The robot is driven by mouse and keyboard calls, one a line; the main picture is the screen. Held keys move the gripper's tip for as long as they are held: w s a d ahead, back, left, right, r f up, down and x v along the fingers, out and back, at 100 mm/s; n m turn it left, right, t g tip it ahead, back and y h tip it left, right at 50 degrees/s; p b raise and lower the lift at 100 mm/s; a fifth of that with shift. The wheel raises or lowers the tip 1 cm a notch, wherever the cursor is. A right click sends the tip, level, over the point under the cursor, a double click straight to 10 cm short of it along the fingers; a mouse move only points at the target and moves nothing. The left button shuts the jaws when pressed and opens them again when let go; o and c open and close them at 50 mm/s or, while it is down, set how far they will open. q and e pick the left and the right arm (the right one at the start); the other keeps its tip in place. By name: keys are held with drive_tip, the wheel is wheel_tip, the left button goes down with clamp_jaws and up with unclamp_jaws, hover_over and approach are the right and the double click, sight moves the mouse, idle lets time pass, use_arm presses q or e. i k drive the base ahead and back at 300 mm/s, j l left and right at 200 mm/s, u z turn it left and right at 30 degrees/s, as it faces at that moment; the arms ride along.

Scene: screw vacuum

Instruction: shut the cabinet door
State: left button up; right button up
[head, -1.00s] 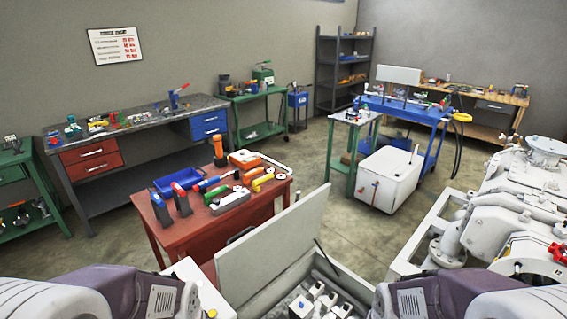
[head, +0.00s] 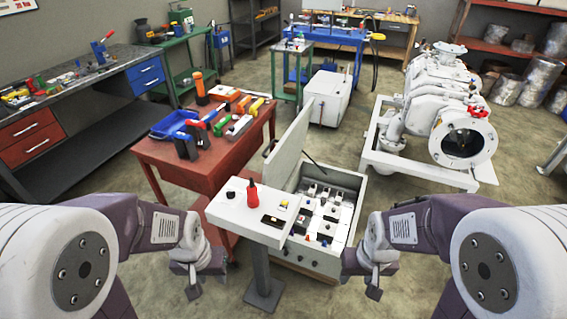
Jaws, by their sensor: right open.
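The cabinet (head: 310,258) is a low white box. Its door (head: 288,150) stands raised and tilted along the box's left side, with a thin dark stay (head: 312,163) near its far end. Several dark and white switch-like parts show inside the open box. My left gripper (head: 194,288) hangs left of the cabinet and the small stand, apart from the door; its jaws are too small to read. My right gripper (head: 373,287) is open and empty, hanging just right of the cabinet's front, apart from the door.
A white pump machine (head: 425,130) stands right. Floor right of the cabinet is clear.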

sight(279, 165)
drive_tip(key=i+j+z, duration=0.1)
drive_tip(key=j+z, duration=0.25)
drive_tip(key=j, duration=0.65)
drive_tip(key=j+z, duration=0.3)
drive_tip(key=j, duration=0.7)
drive_tip(key=i+j+z, duration=0.4)
drive_tip(key=j, duration=0.3)
drive_tip(key=i+j+z, duration=0.2)
drive_tip(key=j, duration=0.2)
drive_tip(key=i, duration=0.05)
